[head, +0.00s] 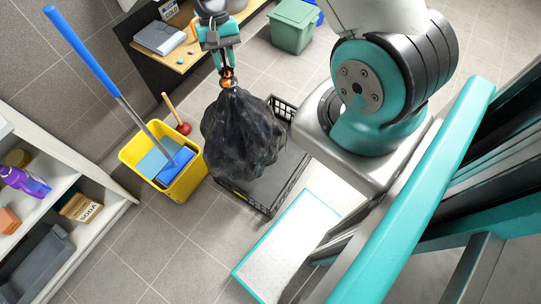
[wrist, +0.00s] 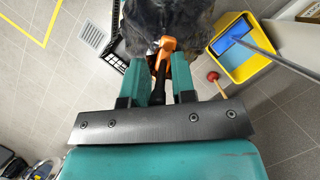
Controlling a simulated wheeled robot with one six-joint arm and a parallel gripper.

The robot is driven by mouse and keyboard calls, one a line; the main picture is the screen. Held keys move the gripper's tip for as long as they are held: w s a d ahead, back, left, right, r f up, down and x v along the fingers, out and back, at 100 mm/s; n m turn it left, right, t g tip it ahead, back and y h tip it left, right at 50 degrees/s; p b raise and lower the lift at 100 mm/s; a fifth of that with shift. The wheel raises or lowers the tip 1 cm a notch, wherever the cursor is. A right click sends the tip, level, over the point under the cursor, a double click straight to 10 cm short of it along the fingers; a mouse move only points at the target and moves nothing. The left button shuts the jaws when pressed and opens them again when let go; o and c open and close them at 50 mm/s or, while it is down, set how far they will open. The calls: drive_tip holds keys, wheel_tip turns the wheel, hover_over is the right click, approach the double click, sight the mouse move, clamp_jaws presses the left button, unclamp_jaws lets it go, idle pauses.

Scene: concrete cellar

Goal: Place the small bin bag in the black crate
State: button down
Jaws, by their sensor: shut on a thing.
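A full black bin bag (head: 243,132) hangs from my gripper (head: 227,76) in the head view. My gripper is shut on the bag's orange tied neck, which also shows between the fingers in the wrist view (wrist: 167,46). The bag's dark body (wrist: 145,18) fills the top of the wrist view. The black crate (head: 287,185) stands on the floor behind and below the bag. Its mesh walls and part of its flat grey inside show, and the bag hides its left part. I cannot tell the exact height of the bag above the crate.
A yellow bucket (head: 199,178) with a blue-handled mop stands left of the crate, a red plunger (head: 183,128) behind it. A green bin (head: 292,27) is at the back. White shelves (head: 98,213) line the left.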

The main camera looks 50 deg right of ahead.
drive_tip(key=d+f+m+t+b, duration=0.8)
drive_tip(key=d+f+m+b, duration=0.6)
drive_tip(key=m+b, duration=1)
drive_tip(key=shift+f+b, duration=1.35)
drive_tip(key=shift+b, duration=2.3)
wheel_tip(320, 180, down, 20)
drive_tip(key=b, duration=0.7)
drive_tip(key=shift+s, duration=0.1)
drive_tip(key=shift+f, duration=0.1)
drive_tip(key=c, duration=0.9)
unclamp_jaws()
drive_tip(key=shift+c, duration=0.2)
